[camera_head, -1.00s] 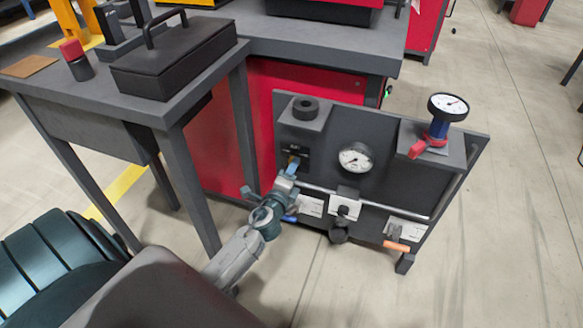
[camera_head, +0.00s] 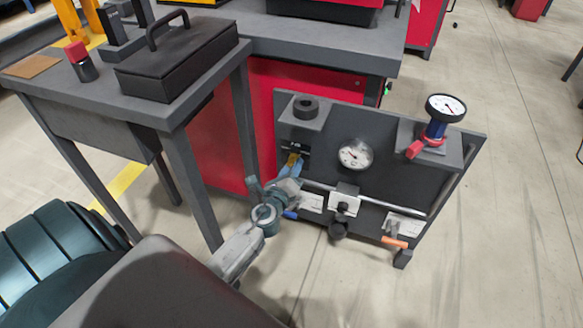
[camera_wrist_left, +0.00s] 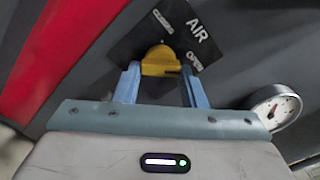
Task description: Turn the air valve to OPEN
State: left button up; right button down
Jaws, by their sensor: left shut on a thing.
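The air valve's yellow handle (camera_head: 294,159) is at the left of the dark upright panel, below the round black knob. In the left wrist view the yellow handle (camera_wrist_left: 160,62) sits between the two blue fingertips. The black valve plate (camera_wrist_left: 170,32) behind it reads AIR, with an OPEN label (camera_wrist_left: 195,61) to the right of the handle and another small label above it. I cannot tell exactly which mark the handle points to. My left gripper (camera_head: 291,168) is shut on the handle and partly hides it in the head view. My right gripper is not in view.
Open floor lies to the right.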

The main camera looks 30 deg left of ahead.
pick_arm(q)
jog(key=shift+f, duration=0.1)
jog(key=o, duration=1)
jog(key=shift+b+v, duration=0.45)
jog(key=shift+v, duration=5)
jog(key=shift+a, duration=0.1)
